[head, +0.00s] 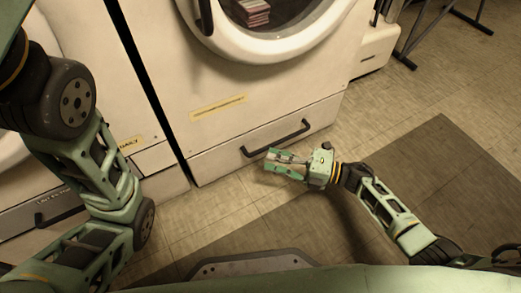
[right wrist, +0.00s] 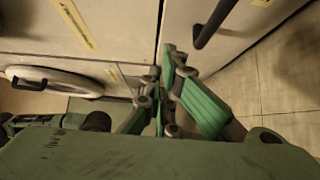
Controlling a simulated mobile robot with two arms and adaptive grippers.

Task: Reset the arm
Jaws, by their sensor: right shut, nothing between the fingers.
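My right gripper (head: 272,164) is pale green and sits low in front of the white washing machine (head: 225,112) in the head view. Its fingers are closed together with nothing between them. In the right wrist view its green fingers (right wrist: 166,75) also show shut, near the dark drawer handle (right wrist: 214,24). The handle also shows in the head view (head: 276,138), just above the gripper; I cannot tell whether they touch. My left arm fills the left side of the head view, and its gripper is not in view.
The machine's round door (head: 262,45) appears closed, with a stack of items (head: 252,12) visible through its glass. Another white machine (head: 95,60) stands at the left. A dark mat (head: 440,170) lies on the tiled floor (head: 400,95). Dark metal legs stand at the upper right.

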